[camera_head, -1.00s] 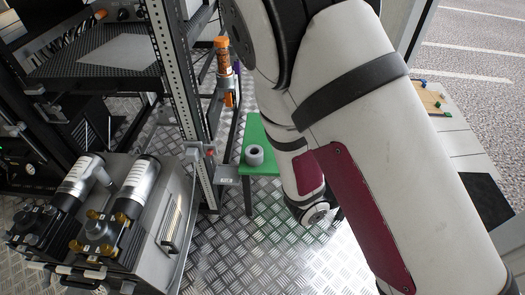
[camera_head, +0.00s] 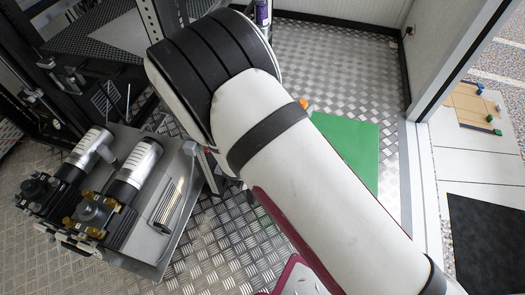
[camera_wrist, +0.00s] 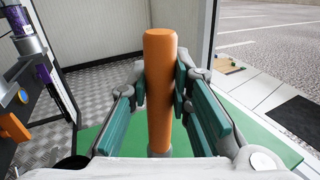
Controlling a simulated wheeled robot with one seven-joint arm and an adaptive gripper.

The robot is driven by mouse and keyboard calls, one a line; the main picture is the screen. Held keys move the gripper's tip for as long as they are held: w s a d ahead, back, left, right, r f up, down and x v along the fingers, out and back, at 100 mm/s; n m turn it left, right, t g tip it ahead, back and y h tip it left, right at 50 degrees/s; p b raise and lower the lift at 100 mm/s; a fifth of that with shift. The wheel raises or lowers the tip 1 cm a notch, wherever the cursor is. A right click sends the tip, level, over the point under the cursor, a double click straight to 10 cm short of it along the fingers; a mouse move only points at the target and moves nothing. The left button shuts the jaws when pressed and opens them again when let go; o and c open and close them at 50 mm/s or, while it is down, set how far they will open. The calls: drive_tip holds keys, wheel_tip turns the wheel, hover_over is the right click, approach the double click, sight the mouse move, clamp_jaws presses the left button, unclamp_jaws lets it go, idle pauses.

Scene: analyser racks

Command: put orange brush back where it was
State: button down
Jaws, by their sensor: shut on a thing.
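The orange brush (camera_wrist: 160,45) shows in the wrist view as an upright, rounded orange handle between the green-padded fingers. My gripper (camera_wrist: 161,85) is shut on this handle. A bit of grey shows at the handle's lower end; I cannot tell whether it is part of the brush or a holder under it. In the head view my arm hides the gripper and most of what it holds; only a small orange tip (camera_head: 304,103) shows past the arm, above the green table top (camera_head: 352,142). The green top also lies below my gripper in the wrist view.
The instrument box with cylinders (camera_head: 125,205) stands at the head view's left. A door frame (camera_head: 415,130) rises at the right. Metal floor lies clear behind the green top.

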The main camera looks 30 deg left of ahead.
drive_tip(key=s+a+f+n+y+p, duration=0.1)
drive_tip(key=s+a+f+n+y, duration=0.2)
drive_tip(key=a, duration=0.8)
wheel_tip(320, 180, down, 9)
drive_tip(key=s+b, duration=0.1)
drive_tip(key=b, duration=0.2)
drive_tip(key=shift+s+d+r+y, duration=0.15)
drive_tip(key=shift+s+y, duration=0.15)
drive_tip(key=shift+y, duration=0.1)
drive_tip(key=shift+f+b, duration=0.2)
drive_tip(key=shift+b, duration=0.2)
drive_tip(key=c, duration=1.5)
unclamp_jaws()
drive_tip(key=shift+o, duration=0.2)
drive_tip(key=shift+r, duration=0.1)
